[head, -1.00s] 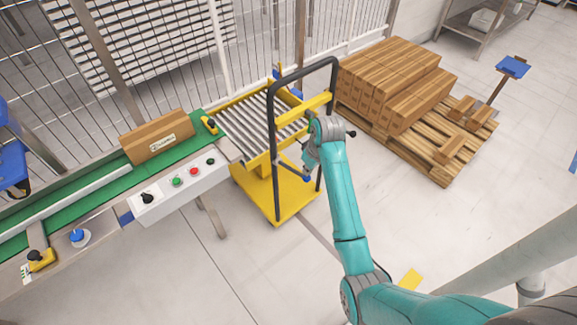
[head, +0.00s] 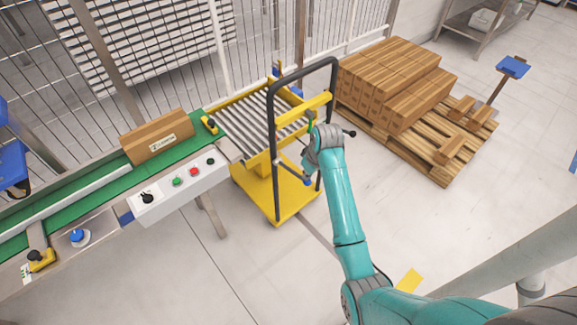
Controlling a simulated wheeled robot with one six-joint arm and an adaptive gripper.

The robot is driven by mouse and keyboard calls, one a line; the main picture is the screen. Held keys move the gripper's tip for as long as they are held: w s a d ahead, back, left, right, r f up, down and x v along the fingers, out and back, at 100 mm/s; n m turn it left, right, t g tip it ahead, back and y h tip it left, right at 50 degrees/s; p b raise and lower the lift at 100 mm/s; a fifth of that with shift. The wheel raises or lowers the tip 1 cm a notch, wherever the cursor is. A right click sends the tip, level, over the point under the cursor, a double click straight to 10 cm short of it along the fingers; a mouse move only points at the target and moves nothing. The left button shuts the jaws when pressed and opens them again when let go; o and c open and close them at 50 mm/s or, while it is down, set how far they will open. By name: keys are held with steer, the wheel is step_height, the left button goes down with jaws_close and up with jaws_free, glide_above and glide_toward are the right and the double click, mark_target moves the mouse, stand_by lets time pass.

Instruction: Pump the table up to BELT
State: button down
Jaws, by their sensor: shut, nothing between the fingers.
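The lift table is a yellow trolley with a grey roller top (head: 262,118), a yellow base (head: 290,200) and a dark push-handle frame (head: 271,150). Its roller top stands at the end of the green conveyor belt (head: 75,195); I cannot tell exactly whether the two are level. A small blue-ended part (head: 307,181) shows low between the frame's posts. My gripper (head: 308,163) is at the handle side of the table, mostly hidden by my wrist. It looks shut, with nothing visible in it. Any level marking is too small to read.
A cardboard box (head: 157,137) lies on the belt, beside a control panel (head: 180,187) with buttons. A pallet (head: 415,150) with stacked boxes (head: 390,80) stands right of the table. Wire fencing (head: 160,50) runs behind.

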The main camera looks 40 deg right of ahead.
mark_target(309, 181)
steer(key=shift+f, duration=0.15)
steer(key=shift+s+f, duration=0.2)
steer(key=shift+f, duration=0.45)
steer(key=shift+s+f, duration=0.2)
steer(key=shift+f, duration=0.6)
steer(key=shift+s+f, duration=0.1)
steer(key=shift+f, duration=1.2)
